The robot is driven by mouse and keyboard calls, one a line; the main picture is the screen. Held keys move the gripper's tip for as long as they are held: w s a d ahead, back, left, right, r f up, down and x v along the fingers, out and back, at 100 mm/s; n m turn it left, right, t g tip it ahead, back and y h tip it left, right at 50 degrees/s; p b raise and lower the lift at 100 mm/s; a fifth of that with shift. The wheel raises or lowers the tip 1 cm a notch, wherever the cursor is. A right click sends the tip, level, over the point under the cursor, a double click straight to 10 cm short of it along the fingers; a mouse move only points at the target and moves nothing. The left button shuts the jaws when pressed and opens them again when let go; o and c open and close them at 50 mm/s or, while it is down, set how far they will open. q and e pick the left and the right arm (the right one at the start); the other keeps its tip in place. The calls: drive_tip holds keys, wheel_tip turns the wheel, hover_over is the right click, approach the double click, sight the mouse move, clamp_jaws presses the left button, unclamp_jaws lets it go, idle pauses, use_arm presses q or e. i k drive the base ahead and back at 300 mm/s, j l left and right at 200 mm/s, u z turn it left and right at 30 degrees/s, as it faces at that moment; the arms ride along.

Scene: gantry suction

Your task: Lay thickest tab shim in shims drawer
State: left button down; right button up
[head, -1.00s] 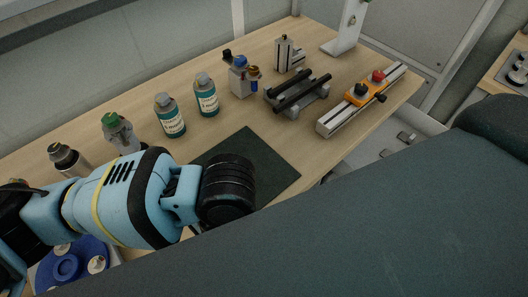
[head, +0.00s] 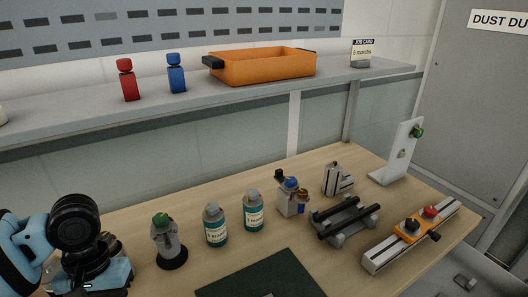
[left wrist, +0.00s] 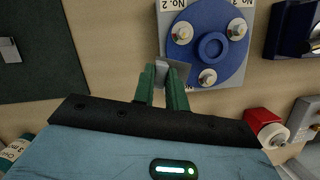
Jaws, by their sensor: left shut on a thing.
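My left gripper (left wrist: 167,84) has its green fingers closed on a small grey metal piece, which looks like a tab shim (left wrist: 176,74), in the left wrist view. The held piece is beside the edge of a white plate with a blue disc. In the head view my left arm is at the lower left, and its fingertips are hidden. Another flat grey piece (left wrist: 11,50) lies on a dark mat (left wrist: 40,75); the mat is also in the head view (head: 245,285). No shims drawer can be made out. My right gripper is not in view.
The blue disc (left wrist: 190,55) carries several bolts. An orange bin (head: 265,68) is on the shelf above.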

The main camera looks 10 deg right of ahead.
sight(455, 266)
drive_tip(key=l+z, duration=0.15)
drive_tip(key=z, duration=0.6)
drive_tip(key=l+z, duration=0.3)
drive_tip(key=i+l+z, duration=0.1)
drive_tip(key=l+z, duration=0.2)
drive_tip(key=i+l+z, duration=0.1)
drive_tip(key=l, duration=0.35)
drive_tip(key=i+l+z, duration=0.15)
drive_tip(key=l, duration=0.25)
drive_tip(key=i+l, duration=0.1)
drive_tip(key=l, duration=0.2)
drive_tip(key=i+l, duration=0.1)
drive_tip(key=l, duration=0.25)
drive_tip(key=i+l, duration=0.1)
drive_tip(key=l, duration=0.2)
